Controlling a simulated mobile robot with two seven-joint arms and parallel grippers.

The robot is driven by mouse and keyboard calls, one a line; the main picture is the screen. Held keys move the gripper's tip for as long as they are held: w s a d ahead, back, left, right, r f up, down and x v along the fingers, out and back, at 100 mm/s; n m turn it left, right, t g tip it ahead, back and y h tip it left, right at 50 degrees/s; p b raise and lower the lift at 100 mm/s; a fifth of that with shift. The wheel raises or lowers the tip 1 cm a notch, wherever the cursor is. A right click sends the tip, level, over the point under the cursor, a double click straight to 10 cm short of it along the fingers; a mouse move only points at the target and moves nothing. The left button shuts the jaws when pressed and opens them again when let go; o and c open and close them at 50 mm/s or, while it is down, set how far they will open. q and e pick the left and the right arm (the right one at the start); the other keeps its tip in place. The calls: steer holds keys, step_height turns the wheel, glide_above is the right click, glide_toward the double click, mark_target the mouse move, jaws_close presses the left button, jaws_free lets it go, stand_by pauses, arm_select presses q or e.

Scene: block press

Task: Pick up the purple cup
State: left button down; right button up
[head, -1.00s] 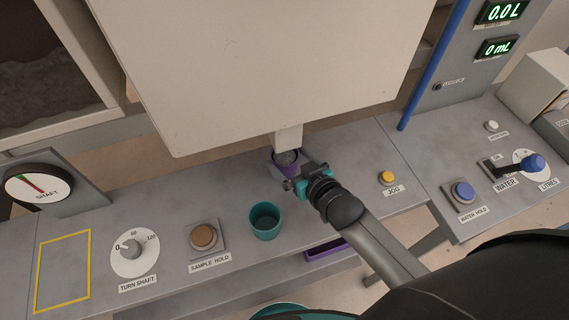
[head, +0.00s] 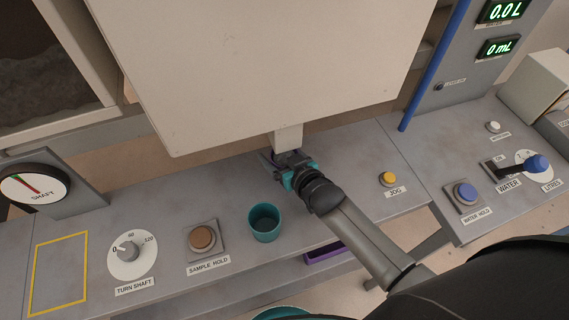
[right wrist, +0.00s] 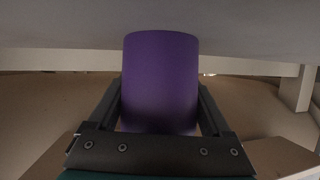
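The purple cup (right wrist: 160,85) fills the middle of the right wrist view, between the two fingers of my right gripper. The fingers lie along both sides of the cup; no clear gap shows, but I cannot tell whether they are pressed on it. In the head view my right gripper (head: 284,160) is under the press spout (head: 288,137). There the cup is almost fully hidden by the gripper and spout. I cannot tell whether it still rests on the bench. My left gripper is not in view.
A teal cup (head: 265,223) stands on the bench in front of my right gripper. The sample hold button (head: 202,238) and turn shaft dial (head: 129,252) are to its left. The yellow jog button (head: 388,179) is right. The large press housing (head: 270,70) hangs above.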

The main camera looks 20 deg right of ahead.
steer(key=c, duration=0.8)
steer(key=shift+c, duration=0.2)
steer(key=shift+r, duration=0.15)
